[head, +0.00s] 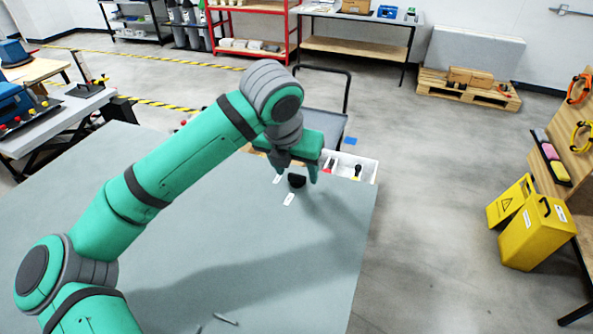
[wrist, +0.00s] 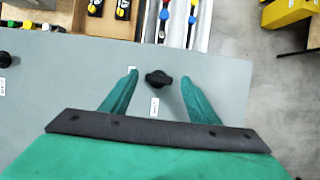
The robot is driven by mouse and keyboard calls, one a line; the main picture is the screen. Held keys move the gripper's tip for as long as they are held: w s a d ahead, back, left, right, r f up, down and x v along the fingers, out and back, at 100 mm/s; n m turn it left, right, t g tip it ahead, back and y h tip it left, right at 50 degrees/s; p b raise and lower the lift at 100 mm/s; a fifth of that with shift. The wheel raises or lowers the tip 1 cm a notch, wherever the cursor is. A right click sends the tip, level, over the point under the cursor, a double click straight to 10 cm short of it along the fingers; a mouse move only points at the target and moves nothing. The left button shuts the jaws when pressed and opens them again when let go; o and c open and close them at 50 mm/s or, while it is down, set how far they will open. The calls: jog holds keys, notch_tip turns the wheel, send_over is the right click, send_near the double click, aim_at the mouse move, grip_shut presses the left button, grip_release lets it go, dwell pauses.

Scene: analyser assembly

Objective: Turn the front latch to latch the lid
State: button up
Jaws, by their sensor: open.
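A black knob (wrist: 158,78), which looks like the front latch, sits on the grey panel (wrist: 215,95) with a white label (wrist: 155,106) beside it. It also shows in the head view (head: 297,181) under my gripper. My gripper (wrist: 160,74) is open, its two green fingers on either side of the knob with gaps to both; nothing is held. In the head view my gripper (head: 296,172) points down at the panel's far right edge. I cannot tell how high the fingertips are above the panel. The lid cannot be told apart from the panel.
A second black knob (wrist: 5,59) is at the left of the wrist view. A white bin (head: 357,168) with small tools stands just beyond the panel edge, by a grey cart (head: 324,127). Small grey parts (head: 226,320) lie at the panel's near side. Yellow containers (head: 537,233) stand on the right floor.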

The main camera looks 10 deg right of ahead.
jog(key=shift+w+f, duration=0.25)
jog(key=shift+f, duration=0.3)
jog(key=shift+s, duration=0.1)
jog(key=c, duration=1.1)
jog(key=shift+o, duration=0.3)
